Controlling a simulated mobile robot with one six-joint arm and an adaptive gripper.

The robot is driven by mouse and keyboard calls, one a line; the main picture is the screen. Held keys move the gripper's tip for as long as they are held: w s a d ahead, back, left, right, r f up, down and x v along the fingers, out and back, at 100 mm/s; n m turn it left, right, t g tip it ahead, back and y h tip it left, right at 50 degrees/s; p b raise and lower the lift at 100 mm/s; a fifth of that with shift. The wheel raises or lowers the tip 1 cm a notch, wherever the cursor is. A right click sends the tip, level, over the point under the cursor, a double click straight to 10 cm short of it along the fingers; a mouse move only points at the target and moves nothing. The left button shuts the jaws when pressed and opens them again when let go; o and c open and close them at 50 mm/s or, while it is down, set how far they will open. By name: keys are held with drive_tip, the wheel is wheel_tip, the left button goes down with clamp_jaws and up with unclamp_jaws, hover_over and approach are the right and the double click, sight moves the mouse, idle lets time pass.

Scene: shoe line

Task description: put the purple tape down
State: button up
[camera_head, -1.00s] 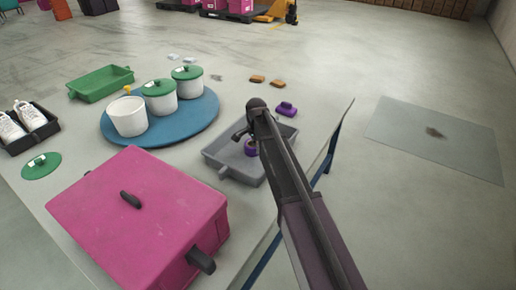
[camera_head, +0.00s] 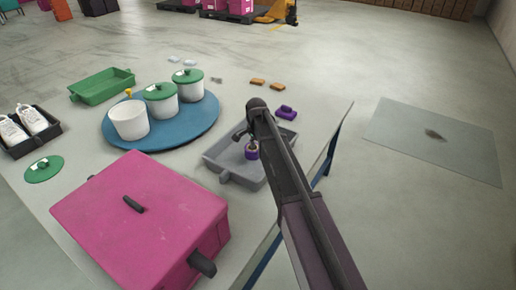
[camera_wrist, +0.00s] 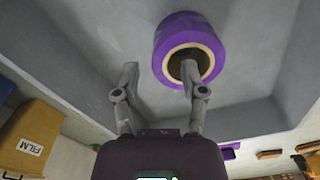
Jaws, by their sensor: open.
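The purple tape (camera_head: 252,154) is a roll with a pale core, in the grey tray (camera_head: 222,177) near the table's right edge. In the wrist view the tape (camera_wrist: 170,42) lies in the tray (camera_wrist: 260,65), its core facing me. My gripper (camera_wrist: 158,74) is open at the roll, its fingers apart. The right fingertip overlaps the core's hole and the left one is beside the roll. I cannot tell whether either touches it. In the head view my gripper (camera_head: 243,136) is over the tray, and my arm hides part of the tray's right side.
A pink lidded box (camera_head: 160,225) stands in front. A blue round board (camera_head: 205,122) bears white pots. A green tray (camera_head: 100,86), a dark tray with bottles (camera_head: 57,136), a purple item (camera_head: 286,112) and orange blocks (camera_head: 277,87) lie around. A yellow FILM box (camera_wrist: 32,125) shows left in the wrist view.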

sight(256, 151)
wheel_tip(256, 151, up, 10)
drive_tip(key=p, duration=0.9)
drive_tip(key=shift+p, duration=0.3)
drive_tip(key=shift+r, duration=0.1)
drive_tip(key=s+d+n, duration=0.5)
drive_tip(key=s+d, duration=0.3)
drive_tip(key=s, duration=0.5)
drive_tip(key=s+d+n, duration=0.5)
drive_tip(key=s+d, duration=0.3)
drive_tip(key=s, duration=0.5)
drive_tip(key=shift+s+n, duration=0.25)
drive_tip(key=shift+n, duration=0.05)
